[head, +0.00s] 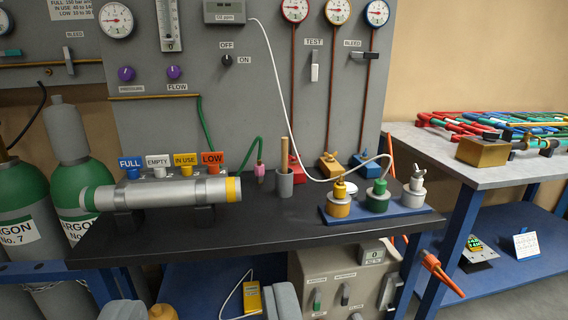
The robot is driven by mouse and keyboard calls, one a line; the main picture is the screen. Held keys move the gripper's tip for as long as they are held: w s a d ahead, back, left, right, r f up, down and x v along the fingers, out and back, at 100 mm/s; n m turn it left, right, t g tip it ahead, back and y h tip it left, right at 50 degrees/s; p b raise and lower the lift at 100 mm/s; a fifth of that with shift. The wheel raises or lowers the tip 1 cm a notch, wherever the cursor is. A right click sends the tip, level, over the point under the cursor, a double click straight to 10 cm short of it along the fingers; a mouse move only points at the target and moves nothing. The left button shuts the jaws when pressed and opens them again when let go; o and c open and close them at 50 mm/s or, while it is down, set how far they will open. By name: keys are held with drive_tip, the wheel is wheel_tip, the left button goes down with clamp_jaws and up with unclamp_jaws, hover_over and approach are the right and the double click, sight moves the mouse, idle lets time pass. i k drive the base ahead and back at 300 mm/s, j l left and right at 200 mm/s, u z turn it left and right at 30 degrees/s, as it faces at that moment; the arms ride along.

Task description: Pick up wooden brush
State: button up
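A thin upright wooden handle (285,151) stands in a small grey cup (285,184) on the dark bench top, near the middle of the head view. It may be the wooden brush; its lower end is hidden inside the cup, and I cannot see any bristles.
The dark bench (262,226) carries a silver cylinder (165,194) left of the cup and a blue tray (375,215) of valve fittings to its right. A white hose (280,100) hangs close by. The bench in front of the cup is clear. Argon bottles (22,205) stand left.

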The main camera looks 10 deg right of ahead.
sight(284, 140)
drive_tip(key=i+l, duration=0.35)
drive_tip(key=i, duration=0.2)
drive_tip(key=i+l, duration=0.35)
drive_tip(key=i, duration=0.2)
